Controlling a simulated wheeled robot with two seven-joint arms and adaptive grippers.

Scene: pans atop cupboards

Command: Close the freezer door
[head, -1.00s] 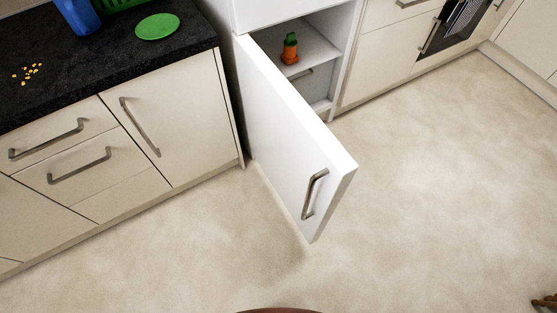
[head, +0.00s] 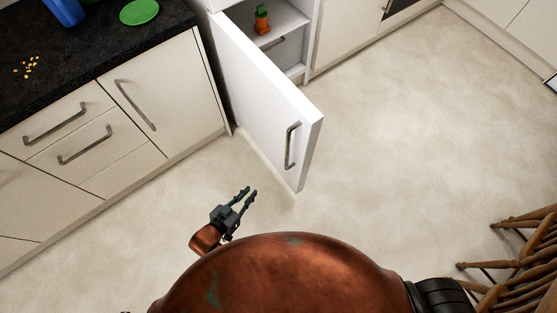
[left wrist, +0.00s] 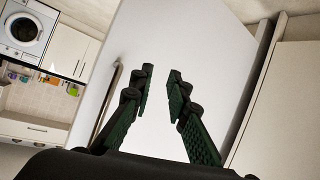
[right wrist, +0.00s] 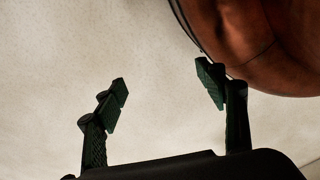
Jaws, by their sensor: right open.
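The white freezer door (head: 262,100) stands wide open, swung out over the floor, with a metal bar handle (head: 291,146) near its free edge. The freezer compartment (head: 283,22) is open behind it and holds an orange and green item (head: 262,18). My left gripper (head: 249,192) is open and empty, below and left of the door's free edge, apart from it. In the left wrist view the open fingers (left wrist: 160,85) face the door's panel (left wrist: 205,40), with the handle (left wrist: 108,100) to the left. My right gripper (right wrist: 165,85) is open and empty above bare floor.
A dark counter (head: 90,60) with a green disc (head: 139,12) and cupboards runs along the left. Wooden chairs (head: 515,250) stand at the lower right. The floor (head: 400,130) right of the door is clear.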

